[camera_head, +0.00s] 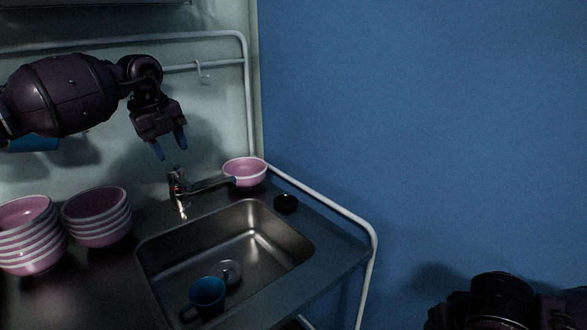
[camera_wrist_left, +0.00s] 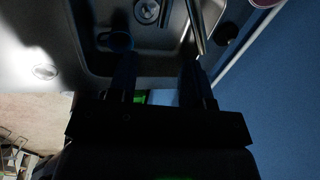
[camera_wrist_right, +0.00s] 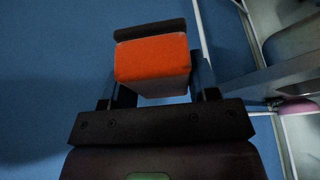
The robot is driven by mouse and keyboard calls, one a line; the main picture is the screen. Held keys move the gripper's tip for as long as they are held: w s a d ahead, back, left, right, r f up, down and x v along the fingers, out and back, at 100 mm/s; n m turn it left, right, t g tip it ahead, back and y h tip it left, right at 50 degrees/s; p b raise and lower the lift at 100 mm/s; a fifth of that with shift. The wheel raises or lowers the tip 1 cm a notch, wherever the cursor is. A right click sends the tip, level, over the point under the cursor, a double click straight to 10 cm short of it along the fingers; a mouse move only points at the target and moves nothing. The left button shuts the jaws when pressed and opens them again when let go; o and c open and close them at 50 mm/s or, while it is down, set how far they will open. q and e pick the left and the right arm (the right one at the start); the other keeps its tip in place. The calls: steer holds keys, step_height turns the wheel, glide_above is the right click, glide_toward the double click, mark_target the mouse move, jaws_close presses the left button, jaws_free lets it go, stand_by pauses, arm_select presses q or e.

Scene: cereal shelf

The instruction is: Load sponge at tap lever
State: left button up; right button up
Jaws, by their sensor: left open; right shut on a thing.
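The tap (camera_head: 180,184) stands at the back of the sink, with its lever on top and its spout pointing right. My left gripper (camera_head: 170,147) is open and empty, above and just left of the tap, fingers pointing down. In the left wrist view its fingers (camera_wrist_left: 158,72) are apart, with the sink beyond and the spout (camera_wrist_left: 195,28) near the right finger. The sponge (camera_wrist_right: 152,62), orange with a dark layer and a pale side, is in the right wrist view. My right gripper (camera_wrist_right: 155,88) is shut on it. The head view does not show the sponge.
The sink (camera_head: 282,239) holds a blue mug (camera_head: 207,292) near the drain. Stacked pink bowls (camera_head: 97,217) stand left, and one pink bowl (camera_head: 245,171) stands behind the spout. A small black round thing (camera_head: 286,203) lies right of the sink. A white rail (camera_head: 330,211) borders the counter.

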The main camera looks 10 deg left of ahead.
mark_target(187, 182)
steer(key=shift+w, duration=0.4)
arm_select(q)
steer(key=f, duration=0.4)
steer(key=w+d+f+b, duration=0.1)
steer(key=f, duration=0.2)
steer(key=w+f+b, duration=0.1)
steer(key=f, duration=0.3)
steer(key=shift+w+d+f, duration=0.2)
steer(key=shift+w+f, duration=0.05)
steer(key=shift+f, duration=0.05)
arm_select(e)
steer(key=shift+g, duration=0.3)
step_height(187, 182, down, 4)
steer(key=shift+s, duration=0.15)
arm_select(q)
jaws_close()
